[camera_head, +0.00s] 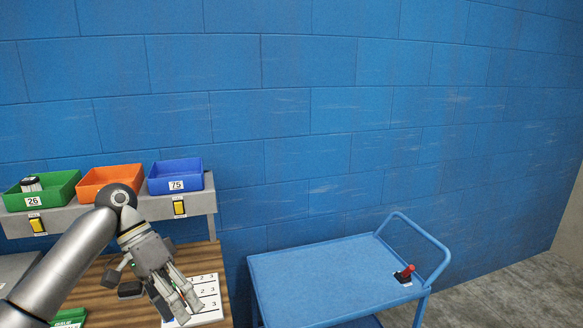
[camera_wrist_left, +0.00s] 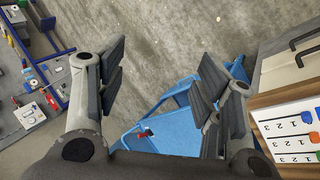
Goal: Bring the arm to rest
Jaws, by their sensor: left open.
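My left arm comes in from the lower left in the head view. Its left gripper (camera_head: 182,305) hangs over the wooden table (camera_head: 90,285), fingers pointing down and partly covering a white numbered board (camera_head: 208,296). The gripper is open. In the left wrist view its two fingers stand wide apart, with nothing between the fingertips (camera_wrist_left: 160,82) but the grey floor and the blue cart behind. The white board (camera_wrist_left: 284,138) also shows at the right there, with small coloured pieces on it. My right gripper is in neither view.
A shelf above the table carries a green bin (camera_head: 50,192), an orange bin (camera_head: 98,182) and a blue bin (camera_head: 176,176). A blue cart (camera_head: 315,275) with a red-handled item (camera_head: 405,272) stands right of the table. A blue wall is behind. A cluttered workbench (camera_wrist_left: 30,105) shows at left.

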